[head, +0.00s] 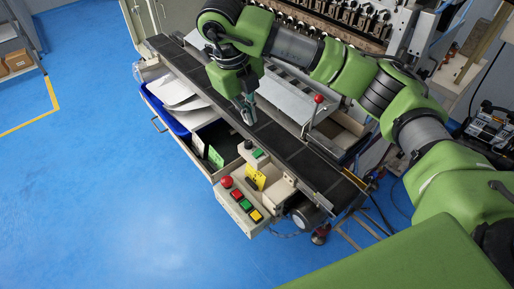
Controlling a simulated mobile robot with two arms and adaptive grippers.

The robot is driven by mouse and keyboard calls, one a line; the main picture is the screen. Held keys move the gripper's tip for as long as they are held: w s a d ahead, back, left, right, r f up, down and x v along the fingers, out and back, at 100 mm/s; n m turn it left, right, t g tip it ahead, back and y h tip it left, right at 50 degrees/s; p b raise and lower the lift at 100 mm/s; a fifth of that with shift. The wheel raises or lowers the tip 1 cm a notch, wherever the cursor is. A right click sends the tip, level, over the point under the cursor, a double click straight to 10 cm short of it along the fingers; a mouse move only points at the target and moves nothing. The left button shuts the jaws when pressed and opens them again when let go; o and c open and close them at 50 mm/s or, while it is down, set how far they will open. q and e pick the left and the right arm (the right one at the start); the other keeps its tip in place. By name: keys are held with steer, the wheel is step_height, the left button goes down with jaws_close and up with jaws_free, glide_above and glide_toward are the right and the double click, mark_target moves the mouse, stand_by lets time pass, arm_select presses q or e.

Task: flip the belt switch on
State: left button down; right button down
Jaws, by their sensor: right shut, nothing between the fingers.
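A small light box with a green switch (258,153) sits at the near edge of the black conveyor belt (282,143). I cannot tell for certain that this is the belt switch, nor its on or off position. Below it is a control panel (243,212) with a red mushroom button (226,181) and green, red and yellow buttons in a row. My right gripper (248,118) is shut and empty, pointing down over the belt, above and a little left of the green switch in the picture and apart from it. My left gripper is out of view.
A yellow tag (255,177) stands between the small box and the panel. An open drawer (203,152) and a blue bin (165,112) with white sheets lie left of the belt. A red-knobbed lever (318,100) stands behind it. The blue floor (110,180) at left is clear.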

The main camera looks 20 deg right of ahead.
steer(key=shift+d+r, duration=0.1)
glide_toward(260, 151)
steer(key=p+x, duration=0.4)
steer(key=x, duration=0.2)
steer(key=shift+d, duration=0.1)
steer(key=shift+w+f, duration=0.15)
steer(key=shift+f, duration=0.3)
steer(key=shift+f, duration=0.1)
